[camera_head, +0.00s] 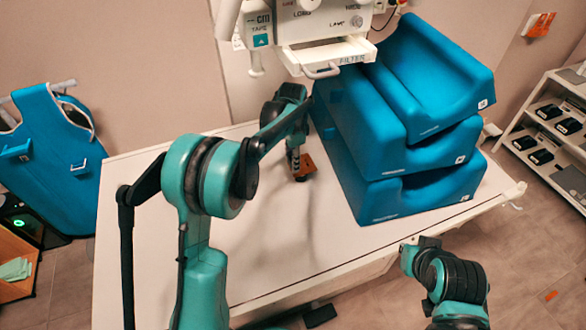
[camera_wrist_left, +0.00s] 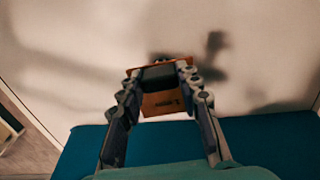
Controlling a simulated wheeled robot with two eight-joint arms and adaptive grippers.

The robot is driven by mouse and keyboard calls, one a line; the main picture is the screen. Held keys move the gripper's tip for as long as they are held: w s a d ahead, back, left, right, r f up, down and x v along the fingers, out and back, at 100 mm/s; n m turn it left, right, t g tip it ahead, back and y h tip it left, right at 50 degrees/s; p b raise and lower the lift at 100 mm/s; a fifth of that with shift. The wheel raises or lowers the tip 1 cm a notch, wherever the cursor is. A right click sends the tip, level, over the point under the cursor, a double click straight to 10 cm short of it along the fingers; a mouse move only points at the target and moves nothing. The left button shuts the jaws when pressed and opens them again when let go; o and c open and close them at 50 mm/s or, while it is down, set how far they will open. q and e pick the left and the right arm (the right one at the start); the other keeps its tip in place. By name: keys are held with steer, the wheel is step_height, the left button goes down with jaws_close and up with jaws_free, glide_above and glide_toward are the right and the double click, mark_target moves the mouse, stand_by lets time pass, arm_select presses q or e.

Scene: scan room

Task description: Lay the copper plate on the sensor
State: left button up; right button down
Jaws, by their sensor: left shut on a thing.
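The copper plate (camera_head: 308,164) is at my left gripper (camera_head: 297,168), over the white table beside the blue cushions. In the left wrist view the orange-brown plate (camera_wrist_left: 163,104), with small dark marks, sits at the tips of my left gripper (camera_wrist_left: 158,76). The fingers are shut on it, with a dark block between them. Whether the plate touches the table is unclear. I cannot make out the sensor for certain. My right gripper (camera_head: 412,256) is at the table's right front edge, small and dark; its jaws are unclear.
Stacked blue cushions (camera_head: 375,150) fill the right part of the white table (camera_head: 290,245). A machine with a filter tray (camera_head: 326,54) hangs over the back edge. A shelf (camera_head: 550,130) stands at right, a blue apron (camera_head: 50,160) at left. The table's front middle is clear.

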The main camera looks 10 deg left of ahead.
arm_select(q)
step_height(320, 180, down, 3)
steer(key=shift+r+b, duration=0.1)
steer(key=shift+b, duration=0.3)
steer(key=shift+f, duration=0.2)
steer(key=shift+f, duration=0.2)
steer(key=o, duration=1.2)
steer(key=shift+c, duration=0.2)
steer(key=shift+r, duration=0.2)
